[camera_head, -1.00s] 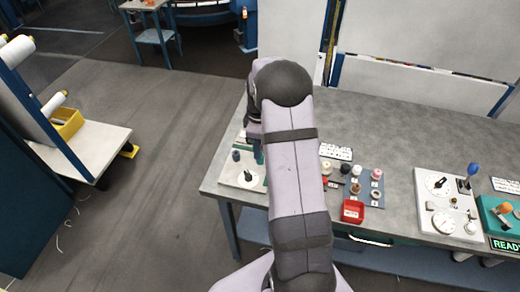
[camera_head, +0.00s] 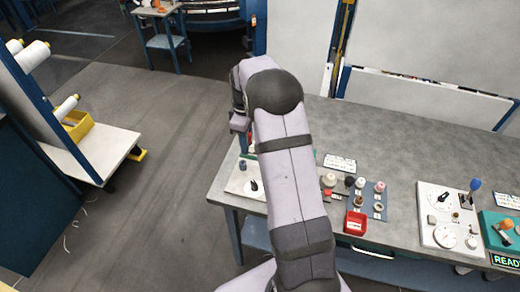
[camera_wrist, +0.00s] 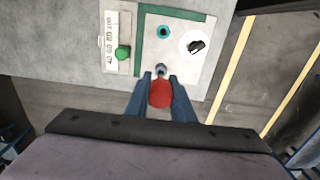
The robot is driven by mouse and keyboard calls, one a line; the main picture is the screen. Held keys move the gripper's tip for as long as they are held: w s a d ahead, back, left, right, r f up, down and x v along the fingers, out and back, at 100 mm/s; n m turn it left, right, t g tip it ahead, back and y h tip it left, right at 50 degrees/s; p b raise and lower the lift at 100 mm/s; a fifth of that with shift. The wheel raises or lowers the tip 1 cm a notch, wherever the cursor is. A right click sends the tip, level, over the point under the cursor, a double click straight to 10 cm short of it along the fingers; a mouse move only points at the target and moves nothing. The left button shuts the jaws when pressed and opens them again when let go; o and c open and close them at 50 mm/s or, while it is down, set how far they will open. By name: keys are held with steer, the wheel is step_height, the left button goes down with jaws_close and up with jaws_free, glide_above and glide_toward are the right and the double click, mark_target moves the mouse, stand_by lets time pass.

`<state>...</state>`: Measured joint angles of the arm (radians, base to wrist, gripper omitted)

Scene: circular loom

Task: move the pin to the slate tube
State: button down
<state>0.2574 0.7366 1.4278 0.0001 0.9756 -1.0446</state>
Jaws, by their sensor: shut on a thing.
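My gripper (camera_wrist: 160,80) has blue fingers shut on a red-headed pin (camera_wrist: 160,94), in the wrist view. A small grey piece shows just past the red head, between the fingertips; I cannot tell whether it is part of the pin. Past the fingertips is a white panel with a green border (camera_wrist: 138,40). On it a round dark-centred, teal-rimmed opening (camera_wrist: 163,32) may be the slate tube seen from above. In the head view, a short slate-blue tube (camera_head: 242,165) stands on the panel at the bench's left end, below my gripper. My arm hides part of the panel.
A white dial with a black knob (camera_wrist: 195,43) and a green button (camera_wrist: 123,53) flank the opening. Right of my arm are a red bin (camera_head: 355,223), several spools on a slate mat (camera_head: 367,208), and a gauge panel (camera_head: 434,215). The bench's back stretch is clear.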

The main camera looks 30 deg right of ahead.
steer(key=shift+w+a+r, duration=0.55)
steer(key=shift+a+r, duration=0.2)
steer(key=shift+a, duration=0.15)
steer(key=shift+f, duration=0.1)
steer(key=shift+f+b, duration=2.8)
steer(key=shift+f, duration=0.6)
steer(key=shift+r, duration=0.15)
steer(key=shift+f, duration=0.2)
steer(key=shift+f, duration=0.35)
steer(key=shift+f+b, duration=0.5)
steer(key=shift+f, duration=0.2)
